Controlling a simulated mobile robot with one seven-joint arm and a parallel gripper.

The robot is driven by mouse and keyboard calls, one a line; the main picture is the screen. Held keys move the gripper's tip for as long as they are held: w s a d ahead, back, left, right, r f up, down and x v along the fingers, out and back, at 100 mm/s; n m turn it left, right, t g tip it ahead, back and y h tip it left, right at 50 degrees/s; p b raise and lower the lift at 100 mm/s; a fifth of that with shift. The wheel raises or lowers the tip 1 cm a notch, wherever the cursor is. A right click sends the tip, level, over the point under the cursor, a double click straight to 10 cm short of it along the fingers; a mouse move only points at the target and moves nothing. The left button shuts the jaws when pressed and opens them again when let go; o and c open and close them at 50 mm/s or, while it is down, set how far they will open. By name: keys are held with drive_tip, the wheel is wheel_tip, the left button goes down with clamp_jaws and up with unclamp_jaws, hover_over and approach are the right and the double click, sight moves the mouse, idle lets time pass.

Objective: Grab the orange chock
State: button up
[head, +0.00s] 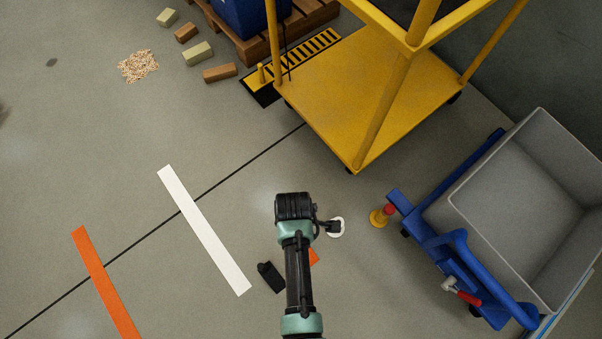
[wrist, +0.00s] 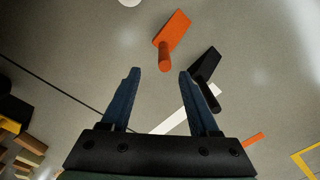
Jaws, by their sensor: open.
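The orange chock (wrist: 174,30) lies on the floor in the upper middle of the wrist view, with a short round orange handle on its near side. My gripper (wrist: 160,74) is open and empty, its two blue fingers apart. The chock lies beyond the fingertips, with the handle end roughly between and just ahead of them. In the head view only a small orange part of the chock (head: 314,258) shows beside my arm, which hides the rest. The fingers cannot be seen there. A black chock (wrist: 205,64) lies to the right of the orange one; the head view also shows it (head: 271,277).
A yellow cart (head: 370,100) stands at the top, and a blue trolley with a grey bin (head: 510,190) at the right. A yellow post with a red top (head: 381,216) is between. White (head: 205,230) and orange (head: 105,285) floor stripes lie left. Wooden blocks (head: 198,54) lie upper left.

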wheel_tip(320, 180, down, 7)
drive_tip(key=b, duration=0.4)
drive_tip(key=shift+s+r, duration=0.1)
drive_tip(key=f+b, duration=0.1)
drive_tip(key=b, duration=0.1)
drive_tip(key=f+b, duration=0.1)
drive_tip(key=f, duration=0.1)
drive_tip(key=f+b, duration=0.2)
drive_tip(key=shift+s+d+b, duration=0.25)
drive_tip(key=shift+s+b, duration=0.05)
drive_tip(key=shift+r, duration=0.1)
drive_tip(key=shift+c, duration=0.3)
clamp_jaws()
